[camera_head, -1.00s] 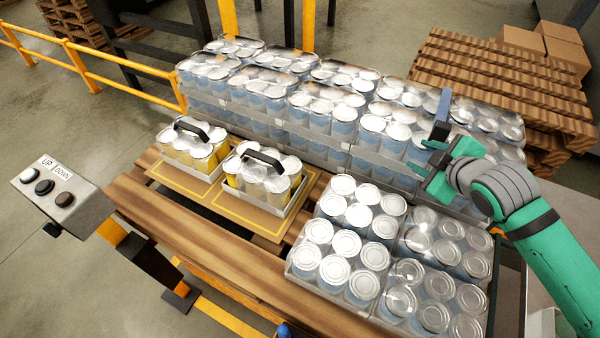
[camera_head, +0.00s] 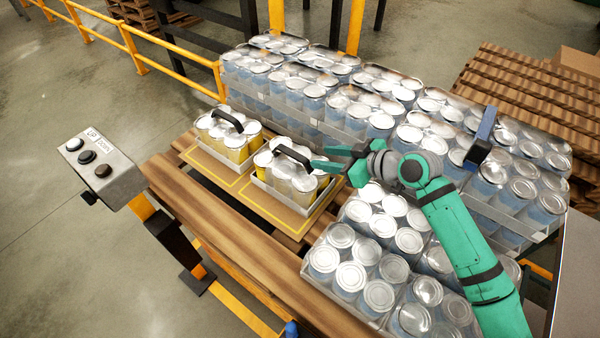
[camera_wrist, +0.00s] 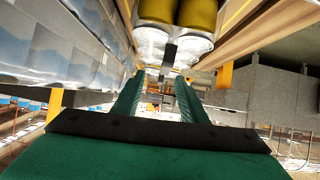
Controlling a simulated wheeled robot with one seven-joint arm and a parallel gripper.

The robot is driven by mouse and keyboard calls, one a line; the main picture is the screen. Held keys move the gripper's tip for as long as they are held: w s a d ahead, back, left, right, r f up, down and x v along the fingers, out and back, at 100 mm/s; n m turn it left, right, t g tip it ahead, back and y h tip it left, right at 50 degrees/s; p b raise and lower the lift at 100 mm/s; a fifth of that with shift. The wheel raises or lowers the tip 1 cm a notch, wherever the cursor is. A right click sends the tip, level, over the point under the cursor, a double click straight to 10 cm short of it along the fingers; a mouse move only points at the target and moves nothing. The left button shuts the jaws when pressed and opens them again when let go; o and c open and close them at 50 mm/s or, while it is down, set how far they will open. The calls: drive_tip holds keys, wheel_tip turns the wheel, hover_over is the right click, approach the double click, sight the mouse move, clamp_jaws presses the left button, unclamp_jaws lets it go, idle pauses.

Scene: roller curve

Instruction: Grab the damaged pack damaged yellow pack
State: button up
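Two yellow can packs with black handles and silver lids sit on yellow-edged cardboard sheets. The far pack (camera_head: 240,153) is at the left; the near pack (camera_head: 291,186) is to its right, its lids looking uneven. I cannot tell for sure which is damaged. My gripper (camera_head: 318,157) is open and empty at the right end of the near pack's black handle (camera_head: 292,155). The wrist view shows my two green fingers (camera_wrist: 158,78) apart, with a dark handle (camera_wrist: 169,56) seen end-on between and beyond them. Yellow cans (camera_wrist: 163,14) show above it.
Trays of silver-lidded cans (camera_head: 312,98) form a long stack behind the yellow packs. More can trays (camera_head: 378,294) stand at the front right, below my arm. A control box with buttons (camera_head: 101,165) is at the left. A blue upright piece (camera_head: 483,131) stands among the right cans.

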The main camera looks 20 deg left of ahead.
sight(294, 153)
drive_tip(key=shift+g, duration=0.3)
drive_tip(key=x, duration=0.8)
drive_tip(key=a+r+x, duration=0.1)
drive_tip(key=x, duration=0.3)
drive_tip(key=shift+s+a, duration=0.2)
drive_tip(key=shift+s, duration=0.1)
clamp_jaws()
drive_tip(key=shift+r+y, duration=0.15)
drive_tip(key=shift+y, duration=0.15)
idle(0.5)
